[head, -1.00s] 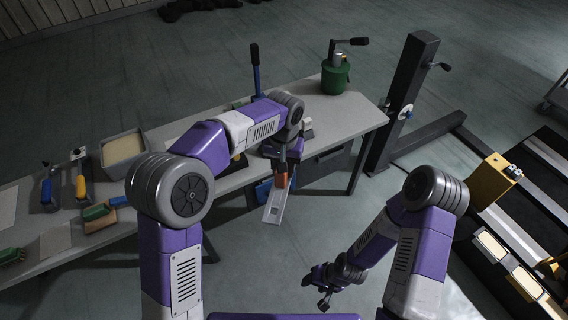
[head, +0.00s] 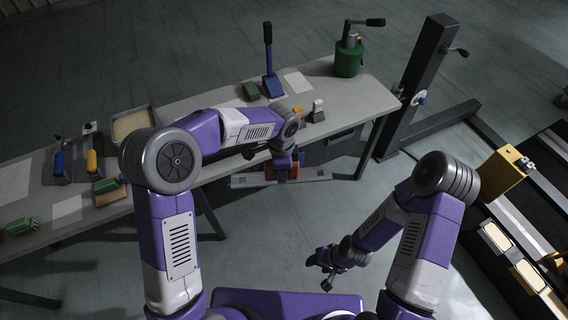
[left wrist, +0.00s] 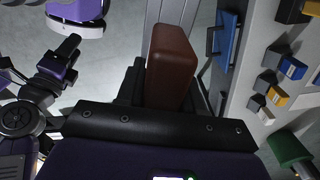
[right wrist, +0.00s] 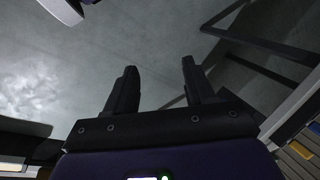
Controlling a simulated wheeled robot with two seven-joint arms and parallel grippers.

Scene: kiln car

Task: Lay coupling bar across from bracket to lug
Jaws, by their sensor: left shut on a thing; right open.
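The coupling bar (head: 312,175) is a long, pale grey metal bar with a red-brown grip block. My left gripper (head: 283,174) is shut on this grip and holds the bar level, off the near side of the bench. In the left wrist view the brown grip (left wrist: 172,65) stands between the fingers, with part of the bar behind it. My right gripper (head: 328,269) is open and empty over the floor; its spread fingers show in the right wrist view (right wrist: 157,80). A yellow block (head: 502,173) with a small metal fitting stands on the kiln car at right. I cannot tell bracket from lug.
The bench (head: 225,97) carries a blue lever tool (head: 270,70), a green pot with a crank (head: 349,58), a tray (head: 131,122) and several hand tools. A dark post (head: 420,85) stands right of it.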

